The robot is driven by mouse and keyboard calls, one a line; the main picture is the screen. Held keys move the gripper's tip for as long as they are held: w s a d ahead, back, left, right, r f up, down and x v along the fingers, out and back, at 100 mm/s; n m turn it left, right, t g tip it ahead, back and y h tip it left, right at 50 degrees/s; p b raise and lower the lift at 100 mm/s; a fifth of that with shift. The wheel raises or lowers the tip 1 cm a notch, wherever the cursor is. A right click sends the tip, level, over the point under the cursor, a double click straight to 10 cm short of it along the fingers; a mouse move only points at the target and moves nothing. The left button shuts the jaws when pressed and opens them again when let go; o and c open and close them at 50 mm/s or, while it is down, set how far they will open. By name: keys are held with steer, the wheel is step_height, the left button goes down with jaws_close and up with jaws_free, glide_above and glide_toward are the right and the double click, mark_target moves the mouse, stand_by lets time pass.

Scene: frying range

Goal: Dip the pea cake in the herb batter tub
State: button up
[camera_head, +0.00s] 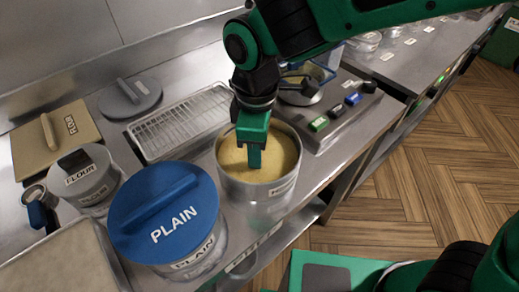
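An open metal tub (240,193) of pale yellow batter (284,160) stands at the middle of the counter. Its label is partly legible at best, so I cannot confirm the flavour. My green gripper (255,160) points down inside the tub's rim, its tip at or just above the batter. One finger shows, and it covers the other side, so its opening is hidden. I see no pea cake; anything between the fingers or under the batter is hidden.
A tub with a blue PLAIN lid (155,205) stands close at left, beside a FLOUR container (84,180). A wire rack tray (180,121) lies behind. A small fryer (308,78) and control panel with coloured switches (335,111) are at back right.

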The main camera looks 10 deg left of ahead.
steer(key=shift+d, duration=0.55)
steer(key=shift+a, duration=0.6)
steer(key=shift+d, duration=0.15)
steer(key=shift+d, duration=0.15)
steer(key=shift+r, duration=0.15)
step_height(320, 180, up, 10)
stand_by(1.4)
steer(key=shift+r, duration=0.1)
stand_by(0.6)
steer(key=shift+r, duration=1.5)
